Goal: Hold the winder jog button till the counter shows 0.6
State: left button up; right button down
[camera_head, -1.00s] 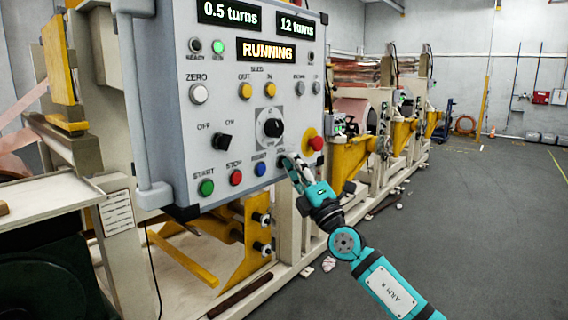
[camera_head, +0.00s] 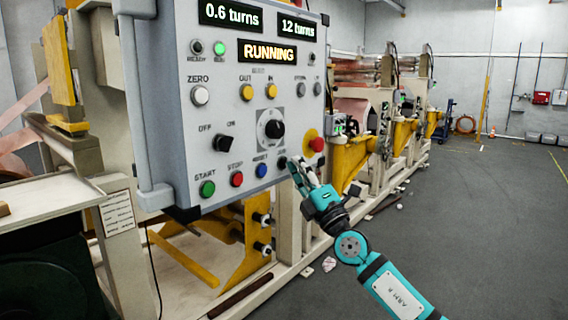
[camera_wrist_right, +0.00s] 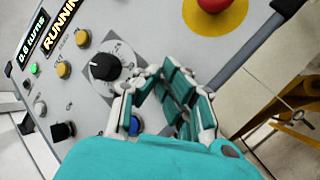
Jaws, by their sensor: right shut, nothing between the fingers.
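The grey control panel (camera_head: 175,130) fills the upper left of the head view. Its counter display (camera_head: 231,15) reads 0.6 turns, and a yellow status display (camera_head: 267,52) reads RUNNING. A small dark button (camera_head: 282,162), apparently the jog button, sits right of the blue button (camera_head: 261,170) in the bottom row. My right gripper (camera_head: 294,164) is shut and empty, its tips just right of the dark button; contact cannot be made out. In the wrist view my right gripper (camera_wrist_right: 156,72) covers that part of the panel. My left gripper is out of view.
A red emergency stop (camera_head: 317,145) on a yellow base sits just above my right gripper. A black dial (camera_head: 274,129), green start button (camera_head: 207,188) and red stop button (camera_head: 237,179) are close by. Open grey floor (camera_head: 470,220) lies to the right.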

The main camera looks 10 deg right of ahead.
jog(key=shift+s+d, duration=0.25)
jog(key=shift+s, duration=0.05)
jog(key=s+d, duration=0.1)
jog(key=s, duration=0.1)
jog(key=s+d+p, duration=0.1)
jog(key=s+d, duration=0.1)
dwell(0.5)
jog(key=shift+w, duration=0.1)
